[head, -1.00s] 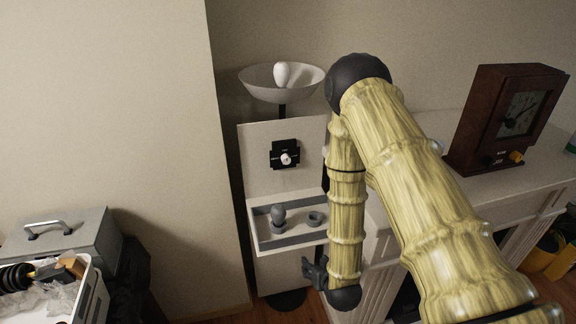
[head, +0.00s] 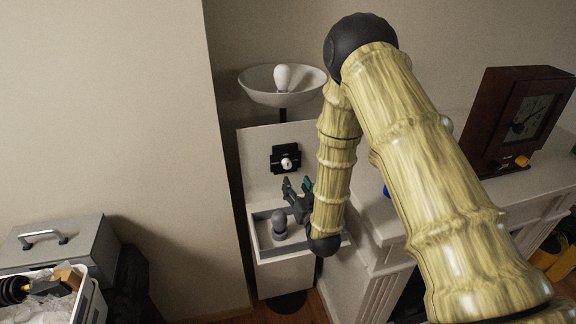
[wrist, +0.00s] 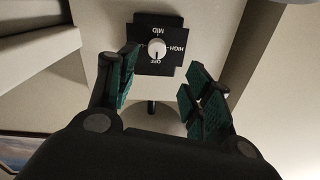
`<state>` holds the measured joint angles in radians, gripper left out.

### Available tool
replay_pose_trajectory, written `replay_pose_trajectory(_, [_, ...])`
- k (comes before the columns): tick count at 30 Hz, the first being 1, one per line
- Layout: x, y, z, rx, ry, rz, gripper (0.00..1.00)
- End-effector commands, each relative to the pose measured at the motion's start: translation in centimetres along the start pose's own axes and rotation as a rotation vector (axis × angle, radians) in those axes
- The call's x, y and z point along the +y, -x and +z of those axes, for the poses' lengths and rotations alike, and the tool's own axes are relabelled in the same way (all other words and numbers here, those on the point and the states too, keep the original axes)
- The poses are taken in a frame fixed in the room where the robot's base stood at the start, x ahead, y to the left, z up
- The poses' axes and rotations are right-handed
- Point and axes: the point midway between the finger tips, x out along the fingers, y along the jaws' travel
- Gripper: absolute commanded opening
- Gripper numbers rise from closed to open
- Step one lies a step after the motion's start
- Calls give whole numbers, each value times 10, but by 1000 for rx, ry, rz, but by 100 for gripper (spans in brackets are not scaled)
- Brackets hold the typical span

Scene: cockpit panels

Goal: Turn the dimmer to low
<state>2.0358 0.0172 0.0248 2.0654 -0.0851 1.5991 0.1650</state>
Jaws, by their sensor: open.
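The dimmer is a white round knob (head: 286,163) on a black plate (head: 276,157), mounted on an upright white panel below a lamp bowl.
A lamp bowl (head: 265,90) with a white bulb (head: 284,78) stands above the panel. A tray (head: 262,257) with a grey bulb-shaped thing (head: 279,225) juts out under the dimmer. A mantel with a wooden clock (head: 505,120) is at the right.

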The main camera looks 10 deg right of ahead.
Motion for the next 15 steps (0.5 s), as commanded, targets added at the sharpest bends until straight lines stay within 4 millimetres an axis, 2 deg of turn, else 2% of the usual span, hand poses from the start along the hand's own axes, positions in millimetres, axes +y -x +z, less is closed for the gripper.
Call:
replay_pose_trajectory(5, [6,-16,-4,4,1,9,50])
replay_pose_trajectory(15, [8,-70,-4,3,1,10,50])
